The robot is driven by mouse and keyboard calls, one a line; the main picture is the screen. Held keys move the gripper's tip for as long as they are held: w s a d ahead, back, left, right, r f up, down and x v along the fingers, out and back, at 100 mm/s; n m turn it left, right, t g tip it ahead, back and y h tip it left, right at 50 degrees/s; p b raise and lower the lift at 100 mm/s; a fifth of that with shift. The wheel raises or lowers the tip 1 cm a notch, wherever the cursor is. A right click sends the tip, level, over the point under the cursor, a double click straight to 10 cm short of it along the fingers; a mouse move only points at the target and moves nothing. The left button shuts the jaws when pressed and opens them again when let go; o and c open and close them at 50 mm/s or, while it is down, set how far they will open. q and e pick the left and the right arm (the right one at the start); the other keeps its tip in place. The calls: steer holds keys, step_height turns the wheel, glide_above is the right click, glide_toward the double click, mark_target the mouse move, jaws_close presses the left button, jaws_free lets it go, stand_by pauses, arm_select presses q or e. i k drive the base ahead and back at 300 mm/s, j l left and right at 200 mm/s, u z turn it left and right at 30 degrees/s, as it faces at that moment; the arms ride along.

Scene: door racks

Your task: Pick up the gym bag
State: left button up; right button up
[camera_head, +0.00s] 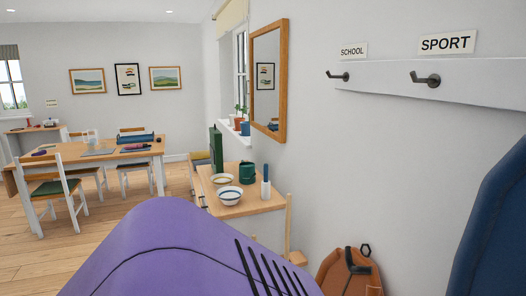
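A large purple rounded thing (165,245) with a dark seam and several black stripes fills the bottom middle, very close to the camera. It looks like a soft bag and may be the gym bag, but only its upper part shows. I cannot tell whether it is held or resting on something. Neither of my grippers is in view. An orange-brown bag-like thing (335,276) with a black buckle shows at the bottom right, by the wall.
A white rail with two empty dark hooks, under the SCHOOL sign (353,50) and SPORT sign (447,42), runs along the right wall. A dark blue thing (495,225) stands at the right edge. A side table (245,208) with bowls and a dining table (75,158) stand beyond.

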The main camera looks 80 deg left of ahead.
mark_target(216, 147)
steer(key=u, duration=2.95)
steer(key=z, duration=0.45)
steer(key=i+j+z, duration=0.1)
steer(key=z, duration=0.3)
steer(key=j+z, duration=0.15)
steer(key=z, duration=0.3)
steer(key=i+j+z, duration=0.1)
steer(key=j+z, duration=0.15)
steer(key=i+j+z, duration=0.2)
steer(key=j, duration=0.2)
steer(key=j+z, duration=0.25)
